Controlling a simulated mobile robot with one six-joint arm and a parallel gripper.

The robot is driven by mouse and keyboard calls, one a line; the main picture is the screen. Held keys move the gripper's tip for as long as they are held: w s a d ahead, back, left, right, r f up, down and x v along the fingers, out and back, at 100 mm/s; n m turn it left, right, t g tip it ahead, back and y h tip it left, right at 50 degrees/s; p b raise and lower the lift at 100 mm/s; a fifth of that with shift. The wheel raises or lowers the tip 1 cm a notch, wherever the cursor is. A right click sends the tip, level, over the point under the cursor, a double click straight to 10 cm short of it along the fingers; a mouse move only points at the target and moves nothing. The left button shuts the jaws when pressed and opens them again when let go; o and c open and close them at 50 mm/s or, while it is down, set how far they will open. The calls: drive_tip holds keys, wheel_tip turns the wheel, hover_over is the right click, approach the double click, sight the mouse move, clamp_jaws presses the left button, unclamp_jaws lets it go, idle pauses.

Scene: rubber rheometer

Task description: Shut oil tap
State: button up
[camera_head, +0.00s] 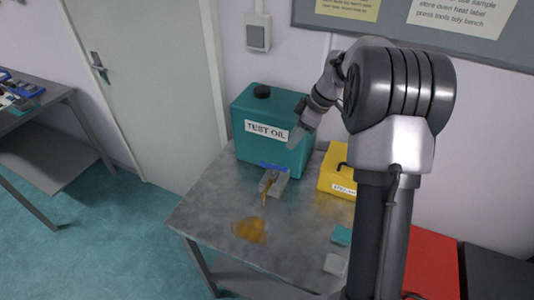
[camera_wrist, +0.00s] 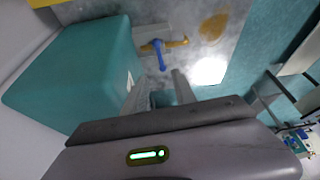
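The teal oil container (camera_head: 266,106), labelled "TEST OIL", stands upright at the back of the grey bench. Its tap, with a blue lever (camera_head: 273,166), juts from the lower front. Brown oil (camera_head: 265,194) runs from the spout to a puddle (camera_head: 248,230) on the bench. In the wrist view, the blue lever (camera_wrist: 160,55) sits beside the brass spout (camera_wrist: 178,43), and the puddle (camera_wrist: 214,26) shows beyond. My gripper (camera_wrist: 159,88) is open and empty, its two fingers apart, short of the lever. In the head view, my gripper (camera_head: 298,136) is in front of the container, above the tap.
A yellow case (camera_head: 334,178) stands right of the container, partly hidden by my arm. A small teal block (camera_head: 341,235) and a pale piece (camera_head: 334,264) lie at the bench's right. The front left of the bench (camera_head: 205,210) is clear. Another bench (camera_head: 58,97) stands far left.

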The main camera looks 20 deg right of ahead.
sight(274, 166)
drive_tip(key=b+x, duration=0.3)
drive_tip(key=x, duration=1.3)
drive_tip(key=shift+w+f, duration=0.1)
